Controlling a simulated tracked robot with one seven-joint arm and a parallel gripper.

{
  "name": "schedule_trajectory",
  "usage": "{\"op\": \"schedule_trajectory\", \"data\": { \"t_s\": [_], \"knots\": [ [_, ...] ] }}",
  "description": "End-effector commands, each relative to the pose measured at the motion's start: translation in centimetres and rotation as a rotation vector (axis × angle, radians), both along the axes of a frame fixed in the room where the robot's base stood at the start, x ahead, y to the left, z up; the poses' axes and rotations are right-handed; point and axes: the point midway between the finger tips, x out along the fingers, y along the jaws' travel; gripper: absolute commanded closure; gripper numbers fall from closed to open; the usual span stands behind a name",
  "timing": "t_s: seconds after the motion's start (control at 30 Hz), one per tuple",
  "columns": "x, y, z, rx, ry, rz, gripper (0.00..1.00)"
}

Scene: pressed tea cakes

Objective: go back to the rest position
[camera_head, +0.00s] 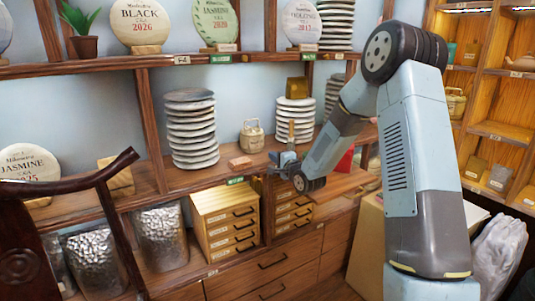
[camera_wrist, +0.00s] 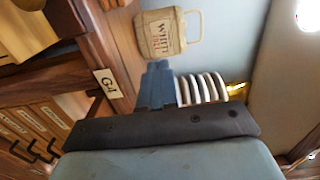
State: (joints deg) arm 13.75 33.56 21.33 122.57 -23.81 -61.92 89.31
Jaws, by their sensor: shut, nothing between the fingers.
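The pale stack (camera_wrist: 203,88) is partly hidden by my gripper there.
Small drawer boxes (camera_head: 226,221) stand below the middle shelf. A tall disc stack (camera_head: 191,128) is to the left. A dark curved chair rail (camera_head: 95,178) is at front left. Shelf label G4 (camera_wrist: 106,82) shows beside my gripper. A wooden cabinet (camera_head: 497,90) is at right.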

Motion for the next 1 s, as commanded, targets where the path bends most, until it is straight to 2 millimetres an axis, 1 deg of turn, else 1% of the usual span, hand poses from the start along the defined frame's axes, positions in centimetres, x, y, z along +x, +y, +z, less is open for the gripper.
{"op": "schedule_trajectory", "data": {
  "t_s": [0.1,0.27,0.37,0.47,0.67,0.87,1.0],
  "knots": [
    [-1.1,-0.7,0.0,0.000,0.000,-0.002,1.00],
    [-1.9,-1.0,0.2,-0.010,0.001,-0.002,1.00],
    [-2.3,-1.1,0.9,-0.064,0.004,-0.008,1.00],
    [-2.9,-1.6,2.0,-0.169,0.015,-0.022,1.00],
    [-5.2,-3.0,4.8,-0.437,0.058,-0.052,1.00],
    [-8.4,-4.9,7.6,-0.684,0.112,-0.070,1.00],
    [-11.3,-6.2,9.5,-0.838,0.157,-0.072,1.00]
  ]
}}
